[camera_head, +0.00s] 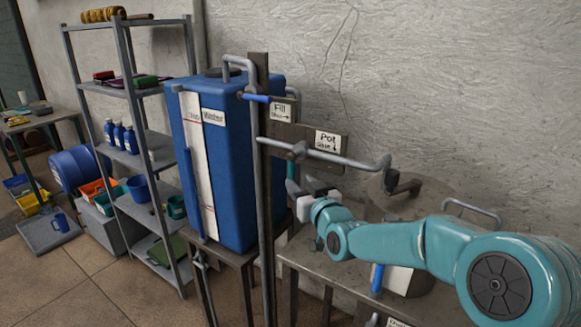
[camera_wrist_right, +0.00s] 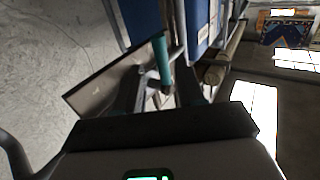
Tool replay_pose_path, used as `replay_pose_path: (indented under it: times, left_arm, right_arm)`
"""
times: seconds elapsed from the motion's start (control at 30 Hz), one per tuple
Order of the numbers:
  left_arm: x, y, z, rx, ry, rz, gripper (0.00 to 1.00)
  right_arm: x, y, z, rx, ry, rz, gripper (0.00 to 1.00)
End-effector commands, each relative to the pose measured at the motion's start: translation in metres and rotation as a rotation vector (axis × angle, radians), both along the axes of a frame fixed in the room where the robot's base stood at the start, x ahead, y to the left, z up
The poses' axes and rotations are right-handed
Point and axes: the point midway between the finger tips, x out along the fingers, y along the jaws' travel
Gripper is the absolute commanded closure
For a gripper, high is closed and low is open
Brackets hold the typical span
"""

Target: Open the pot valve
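The "Pot" sign (camera_head: 328,142) is on a brown board beside a grey pipe (camera_head: 340,158). A teal lever (camera_head: 292,170) hangs below the pipe at the post, partly hidden. In the right wrist view a teal lever (camera_wrist_right: 163,62) reaches down toward my fingers. My right gripper (camera_head: 308,195) is just below and right of the lever in the head view. Its dark fingers (camera_wrist_right: 160,98) look apart in the right wrist view, with the lever's end near the gap; contact cannot be told. My left gripper is not in view.
A blue tank (camera_head: 235,190) stands left of the post. A blue lever (camera_head: 257,98) is beside the "Fill" sign (camera_head: 281,111). A large metal pot (camera_head: 425,190) is on the right table, partly behind my right arm. Shelves (camera_head: 150,160) stand at left.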

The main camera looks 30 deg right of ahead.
Motion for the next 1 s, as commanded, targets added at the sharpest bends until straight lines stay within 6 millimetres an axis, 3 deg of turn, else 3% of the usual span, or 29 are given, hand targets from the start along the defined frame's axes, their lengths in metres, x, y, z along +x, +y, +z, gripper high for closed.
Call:
replay_pose_path:
  times: [0.1,0.3,0.67,0.8,1.0]
  left_arm:
    - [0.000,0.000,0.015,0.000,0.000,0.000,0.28]
    - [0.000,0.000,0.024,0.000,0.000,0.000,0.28]
    - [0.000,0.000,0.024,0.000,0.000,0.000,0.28]
    - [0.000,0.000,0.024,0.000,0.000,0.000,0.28]
    - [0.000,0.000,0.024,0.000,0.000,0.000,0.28]
  right_arm:
    - [0.025,-0.004,0.003,0.000,0.002,0.001,0.61]
    - [0.051,-0.008,0.001,0.001,0.002,0.001,0.61]
    - [0.059,-0.008,-0.001,0.001,0.001,0.000,0.61]
    - [0.059,-0.008,-0.001,0.001,0.001,0.001,1.00]
    - [0.059,-0.009,-0.001,0.001,0.003,0.001,1.00]
